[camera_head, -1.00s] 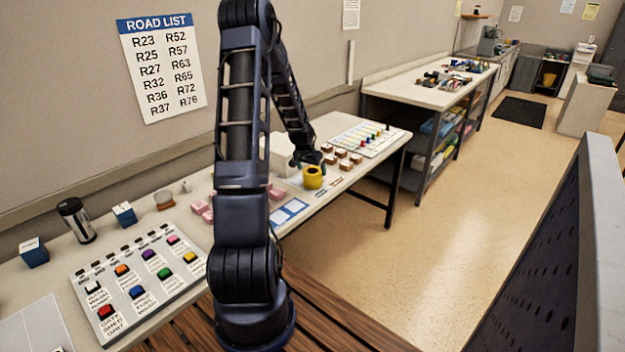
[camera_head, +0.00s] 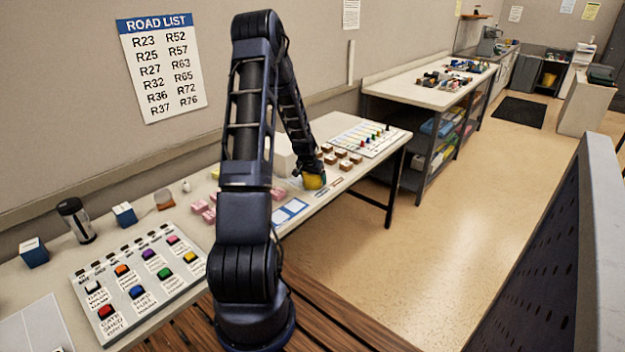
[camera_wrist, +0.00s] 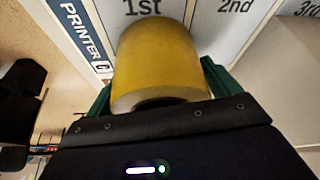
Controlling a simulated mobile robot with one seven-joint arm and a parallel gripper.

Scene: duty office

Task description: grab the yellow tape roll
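The yellow tape roll (camera_wrist: 160,55) fills the upper middle of the wrist view, with its near rim facing my gripper. In the head view the roll (camera_head: 313,182) is on the far part of the long table, partly hidden by the end of my arm. My gripper (camera_wrist: 160,85) is at the roll. Its green fingers show on the left and right sides of the roll, and I see no clear gap. The roll covers their inner faces, so I cannot tell whether they press on it.
A sheet marked 1st and 2nd (camera_wrist: 205,30) lies under the roll. Brown blocks (camera_head: 345,157) and a white board with coloured pegs (camera_head: 362,138) are just beyond. Pink blocks (camera_head: 203,210) and a white box (camera_head: 284,155) are close by. A button panel (camera_head: 140,275) is nearer.

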